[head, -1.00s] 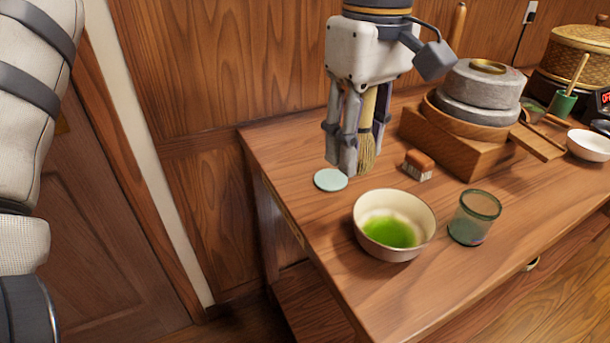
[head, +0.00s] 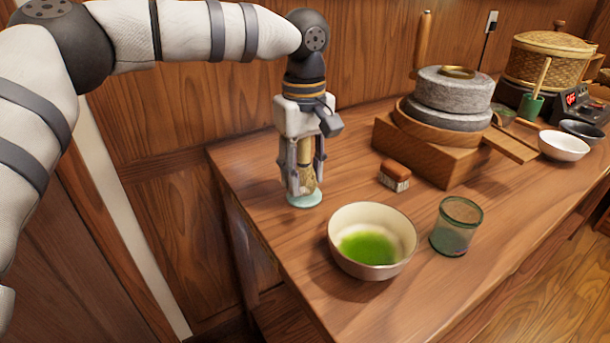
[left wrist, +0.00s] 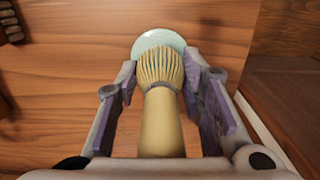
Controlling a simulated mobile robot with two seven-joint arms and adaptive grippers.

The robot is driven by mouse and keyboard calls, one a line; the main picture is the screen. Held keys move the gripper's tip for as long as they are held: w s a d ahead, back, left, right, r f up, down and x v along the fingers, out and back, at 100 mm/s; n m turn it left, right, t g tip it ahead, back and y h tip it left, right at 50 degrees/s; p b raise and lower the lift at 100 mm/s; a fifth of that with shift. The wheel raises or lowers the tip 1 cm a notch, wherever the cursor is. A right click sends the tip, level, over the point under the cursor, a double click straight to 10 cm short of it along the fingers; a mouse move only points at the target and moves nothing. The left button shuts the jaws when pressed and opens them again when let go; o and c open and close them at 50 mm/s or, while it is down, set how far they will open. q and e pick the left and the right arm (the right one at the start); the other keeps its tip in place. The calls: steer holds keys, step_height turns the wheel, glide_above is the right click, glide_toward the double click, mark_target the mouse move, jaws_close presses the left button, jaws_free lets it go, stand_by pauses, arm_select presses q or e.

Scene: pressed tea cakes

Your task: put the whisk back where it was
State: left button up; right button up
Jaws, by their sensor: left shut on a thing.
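My left gripper (head: 303,180) is shut on the bamboo whisk (head: 306,150) and holds it upright, tines down, over a small pale green disc (head: 304,201) near the table's left end. In the left wrist view the whisk (left wrist: 161,90) lies between the two fingers, its tines in front of the disc (left wrist: 158,41). I cannot tell whether the tines touch the disc. My right gripper does not show.
A bowl of green tea (head: 345,222) stands in front of the disc, with a glass cup (head: 457,228) to its right. A stone mill (head: 452,98) on a wooden base stands further back. The table's left edge is close.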

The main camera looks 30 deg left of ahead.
arm_select(q)
steer(key=shift+f, duration=0.3)
steer(key=shift+f, duration=0.1)
steer(key=o, duration=0.8)
steer(key=shift+f, duration=0.1)
step_height(320, 180, up, 12)
steer(key=shift+r, duration=0.2)
